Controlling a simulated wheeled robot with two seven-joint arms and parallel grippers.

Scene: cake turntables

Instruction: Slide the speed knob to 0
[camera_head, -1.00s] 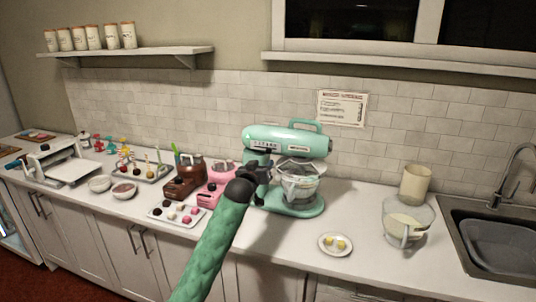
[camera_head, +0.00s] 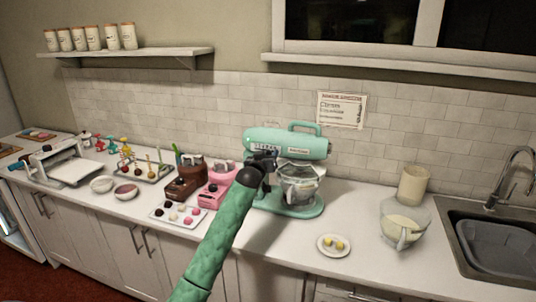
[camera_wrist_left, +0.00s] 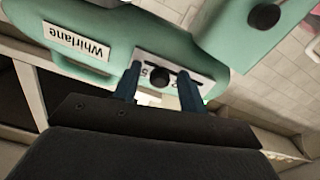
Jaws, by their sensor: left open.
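The teal stand mixer (camera_head: 290,142) stands on the counter with a glass bowl (camera_head: 300,185) under its head. Its white speed scale (camera_wrist_left: 150,60) shows in the left wrist view with a dark slot, a "5" and other digits partly hidden by the fingers. The dark round speed knob (camera_wrist_left: 160,78) sits on this scale, between my two fingertips. My left gripper (camera_head: 263,160) is open at the side of the mixer head, and it also shows in the left wrist view (camera_wrist_left: 159,84). I cannot tell whether either finger touches the knob. My right gripper is not in view.
A pink machine (camera_head: 216,186) and a brown machine (camera_head: 186,182) stand left of the mixer, behind a tray of sweets (camera_head: 178,214). A small plate (camera_head: 333,246) and a jug (camera_head: 404,222) are to the right, by the sink (camera_head: 495,245). Counter front of the mixer is clear.

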